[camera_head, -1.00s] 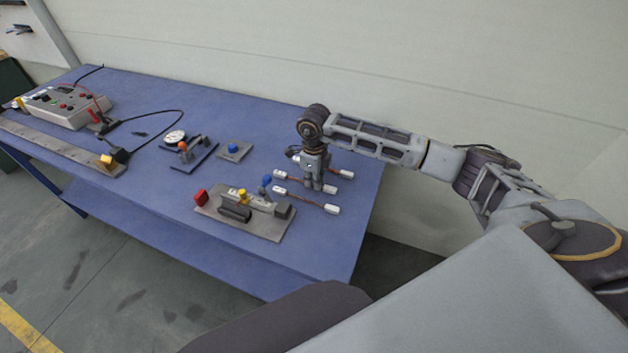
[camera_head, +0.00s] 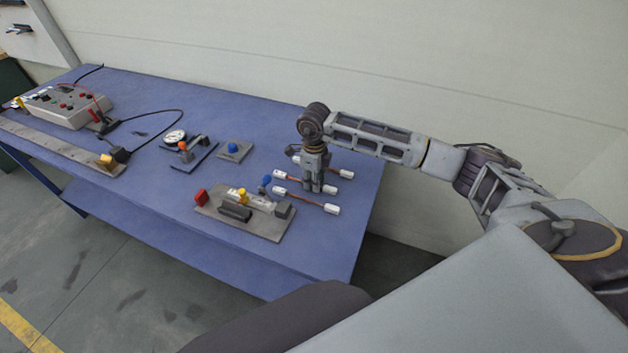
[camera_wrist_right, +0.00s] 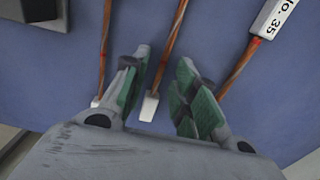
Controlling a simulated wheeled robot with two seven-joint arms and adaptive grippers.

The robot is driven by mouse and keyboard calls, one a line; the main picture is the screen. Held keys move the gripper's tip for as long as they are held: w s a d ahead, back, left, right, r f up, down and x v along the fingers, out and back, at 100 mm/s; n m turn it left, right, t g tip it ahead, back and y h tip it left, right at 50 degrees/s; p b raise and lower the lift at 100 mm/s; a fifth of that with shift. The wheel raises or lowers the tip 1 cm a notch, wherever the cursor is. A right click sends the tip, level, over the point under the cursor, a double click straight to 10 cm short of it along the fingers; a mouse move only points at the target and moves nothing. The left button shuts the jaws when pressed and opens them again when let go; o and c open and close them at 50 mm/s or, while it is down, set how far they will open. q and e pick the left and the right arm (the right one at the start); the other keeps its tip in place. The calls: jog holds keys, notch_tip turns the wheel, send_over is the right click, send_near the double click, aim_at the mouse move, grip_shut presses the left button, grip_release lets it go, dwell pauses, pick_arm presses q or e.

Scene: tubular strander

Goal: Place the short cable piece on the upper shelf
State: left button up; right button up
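Three brown cable pieces with white end caps lie side by side on the blue bench top (camera_head: 255,110): a front one (camera_head: 305,200), a middle one (camera_head: 280,175) and a back one (camera_head: 345,174). I cannot tell which is the short one. My right gripper (camera_head: 318,188) points down among them and hides parts of them. In the right wrist view it is open (camera_wrist_right: 163,75), with the middle cable (camera_wrist_right: 172,45) between its green-padded fingers. Another cable (camera_wrist_right: 104,45) runs left of the fingers, and a labelled one (camera_wrist_right: 243,62) runs right. My left gripper is out of view.
A grey fixture plate (camera_head: 255,222) with red, yellow and blue parts stands left of the cables. A blue-button block (camera_head: 233,150), a gauge fixture (camera_head: 180,150) and a meter box (camera_head: 68,106) stand further left. A lower shelf (camera_head: 165,235) runs under the bench; a wall stands behind.

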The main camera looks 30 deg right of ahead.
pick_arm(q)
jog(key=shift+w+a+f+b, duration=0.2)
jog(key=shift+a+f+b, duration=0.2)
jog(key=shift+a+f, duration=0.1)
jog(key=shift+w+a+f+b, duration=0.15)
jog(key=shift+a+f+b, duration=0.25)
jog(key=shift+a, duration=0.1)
pick_arm(e)
notch_tip(320, 180, up, 12)
jog(key=shift+f, duration=0.15)
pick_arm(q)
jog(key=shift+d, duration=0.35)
pick_arm(e)
jog(key=shift+o, duration=0.5)
jog(key=shift+f, duration=0.15)
